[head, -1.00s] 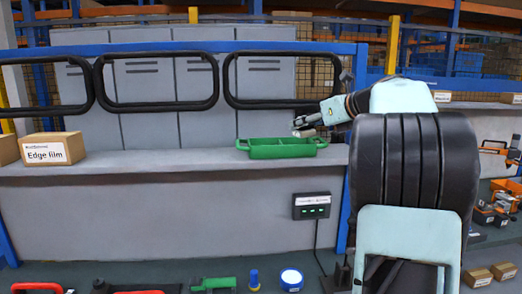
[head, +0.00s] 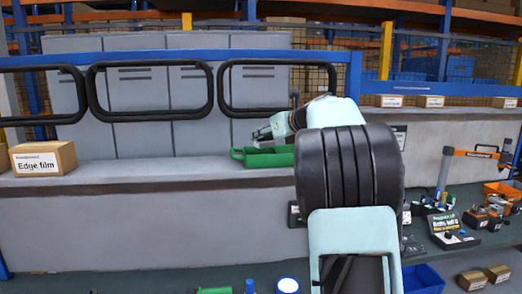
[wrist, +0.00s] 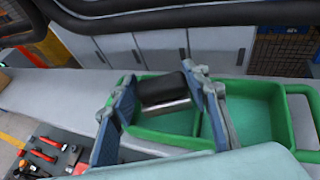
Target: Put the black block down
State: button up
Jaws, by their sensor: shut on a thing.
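The black block (wrist: 162,88) is held between the two fingers of my gripper (wrist: 165,100) in the wrist view. It has a black top and a lighter metallic lower side. My gripper is shut on it, above the left compartment of the green tray (wrist: 255,85). In the head view my gripper (head: 262,135) is over the left part of the green tray (head: 262,159), which stands on the grey ledge. The block cannot be made out in the head view, and my arm hides the tray's right end.
A cardboard box labelled Edge film (head: 44,158) stands at the left on the grey ledge (head: 140,180). Black oval frames (head: 148,118) hang above the ledge. The ledge between box and tray is clear. A bench with tools (head: 450,225) is at the right.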

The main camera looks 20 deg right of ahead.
aim_at(266, 147)
jog(key=shift+w+a+f, duration=0.2)
jog(key=shift+f, duration=0.1)
jog(key=f, duration=0.2)
jog(key=w+f, duration=0.1)
jog(key=shift+a+f, duration=0.35)
jog(key=shift+a, duration=0.05)
jog(key=shift+s+f, duration=0.1)
jog(key=shift+f, duration=0.2)
jog(key=shift+f, duration=0.15)
jog(key=o, duration=1.3)
jog(key=shift+c, duration=0.2)
jog(key=shift+s+d, duration=0.1)
jog(key=shift+s, duration=0.05)
jog(key=b+v, duration=0.1)
jog(key=v, duration=1)
jog(key=shift+s+r+b, duration=0.2)
jog(key=shift+s+b, duration=0.1)
jog(key=shift+b, duration=0.1)
